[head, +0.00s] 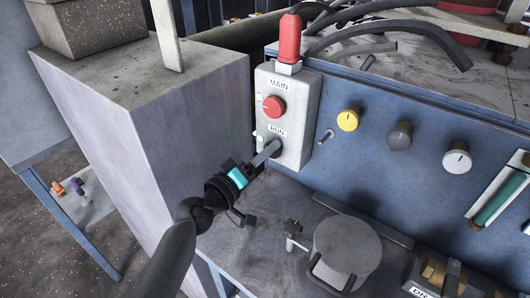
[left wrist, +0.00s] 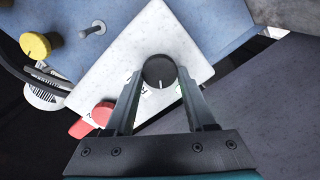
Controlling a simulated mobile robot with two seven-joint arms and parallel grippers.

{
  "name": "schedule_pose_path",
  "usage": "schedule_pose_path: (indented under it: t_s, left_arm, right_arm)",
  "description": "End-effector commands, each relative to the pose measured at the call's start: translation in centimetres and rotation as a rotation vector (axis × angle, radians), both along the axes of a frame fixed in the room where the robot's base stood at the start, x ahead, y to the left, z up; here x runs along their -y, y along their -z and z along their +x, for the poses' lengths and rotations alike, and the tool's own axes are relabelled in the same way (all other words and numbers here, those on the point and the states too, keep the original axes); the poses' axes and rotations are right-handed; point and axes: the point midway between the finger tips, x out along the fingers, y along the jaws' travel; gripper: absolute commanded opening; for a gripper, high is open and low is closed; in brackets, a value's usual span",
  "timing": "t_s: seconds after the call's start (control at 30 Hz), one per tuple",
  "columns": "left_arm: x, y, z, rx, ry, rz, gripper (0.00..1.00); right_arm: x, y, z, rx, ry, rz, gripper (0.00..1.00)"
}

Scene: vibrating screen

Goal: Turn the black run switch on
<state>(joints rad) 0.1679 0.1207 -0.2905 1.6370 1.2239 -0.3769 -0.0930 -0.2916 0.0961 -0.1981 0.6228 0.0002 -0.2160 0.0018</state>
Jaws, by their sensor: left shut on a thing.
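The black run switch (left wrist: 159,71) is a round knob with a white line on the white switch box (head: 309,97). In the left wrist view it sits between the fingertips of my left gripper (left wrist: 160,82), which is shut on it. In the head view my left gripper (head: 268,149) reaches the lower part of the box, under the RUN label (head: 277,131), and hides most of the switch. The red knob (head: 274,106) sits above, under the MAIN label. My right gripper is in neither view.
A red-capped handle (head: 289,38) stands on top of the box. A grey block (head: 150,120) stands left of my arm. A round lidded pot (head: 347,246) stands below.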

Motion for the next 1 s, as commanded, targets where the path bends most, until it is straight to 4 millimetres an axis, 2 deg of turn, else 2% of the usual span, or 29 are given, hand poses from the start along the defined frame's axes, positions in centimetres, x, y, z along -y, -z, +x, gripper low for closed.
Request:
schedule_pose_path:
  t_s: [0.43, 0.8, 0.83, 1.0]
  left_arm:
    - [0.0, 0.0, 0.0, -0.075, 0.0, -0.103, 0.0]
    - [0.0, 0.0, 0.0, -0.076, 0.001, -0.106, 0.0]
    - [0.0, 0.0, 0.0, -0.076, 0.001, -0.106, 0.56]
    - [0.0, 0.0, 0.0, -0.076, 0.0, -0.105, 0.75]
  right_arm:
    - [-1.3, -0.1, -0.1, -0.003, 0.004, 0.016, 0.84]
    - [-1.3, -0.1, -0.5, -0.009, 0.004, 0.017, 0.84]
    - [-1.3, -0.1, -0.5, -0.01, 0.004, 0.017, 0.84]
    - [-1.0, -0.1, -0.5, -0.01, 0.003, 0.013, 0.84]
